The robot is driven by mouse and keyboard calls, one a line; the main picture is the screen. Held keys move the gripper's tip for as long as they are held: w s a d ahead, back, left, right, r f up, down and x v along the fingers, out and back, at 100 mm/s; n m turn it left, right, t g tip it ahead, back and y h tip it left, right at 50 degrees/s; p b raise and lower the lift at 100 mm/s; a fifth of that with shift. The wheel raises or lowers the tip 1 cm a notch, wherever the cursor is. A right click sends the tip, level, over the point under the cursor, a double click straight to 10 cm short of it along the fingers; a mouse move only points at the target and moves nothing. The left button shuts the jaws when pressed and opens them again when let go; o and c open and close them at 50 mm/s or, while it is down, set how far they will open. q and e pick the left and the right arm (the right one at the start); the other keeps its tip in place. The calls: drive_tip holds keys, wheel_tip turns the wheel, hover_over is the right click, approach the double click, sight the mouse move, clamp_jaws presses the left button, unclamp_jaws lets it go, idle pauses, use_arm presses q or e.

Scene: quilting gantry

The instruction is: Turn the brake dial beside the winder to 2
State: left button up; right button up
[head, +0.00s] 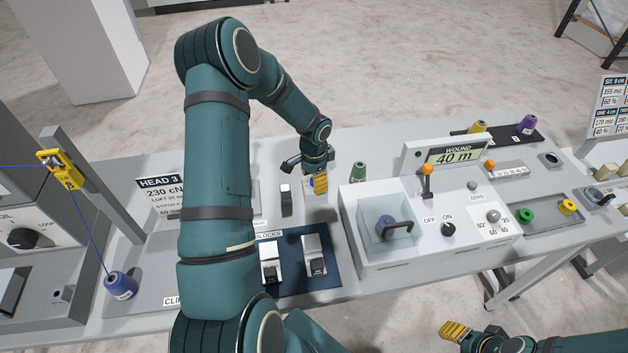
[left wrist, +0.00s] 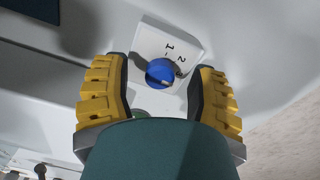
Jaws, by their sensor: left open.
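The brake dial is a round blue knob (left wrist: 160,72) on a white plate (left wrist: 152,40) with the numbers 1 and 2. A small pale mark shows near the knob's lower right edge; I cannot tell surely which number it points to. My left gripper (left wrist: 158,100) is open, its yellow fingers on either side of the knob, with gaps seen on both sides. In the head view the left gripper (head: 320,176) hides most of the dial (head: 311,182). The winder (head: 375,263) stands right of it. My right gripper (head: 453,330) is at the lower right; its opening is unclear.
The winder has a 40 m display (head: 455,156), an orange-tipped lever (head: 427,180) and a black off/on knob (head: 448,229).

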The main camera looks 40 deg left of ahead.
use_arm(q)
drive_tip(key=shift+f, duration=0.4)
drive_tip(key=shift+o, duration=0.3)
clamp_jaws()
drive_tip(key=shift+f+n+b, duration=0.1)
drive_tip(key=shift+n+b, duration=0.85)
drive_tip(key=shift+n, duration=0.15)
drive_tip(key=shift+n+b, duration=0.85)
drive_tip(key=shift+n, duration=0.35)
drive_tip(key=shift+n+b, duration=0.85)
drive_tip(key=shift+n, duration=1.15)
drive_tip(key=shift+s+d, duration=0.1)
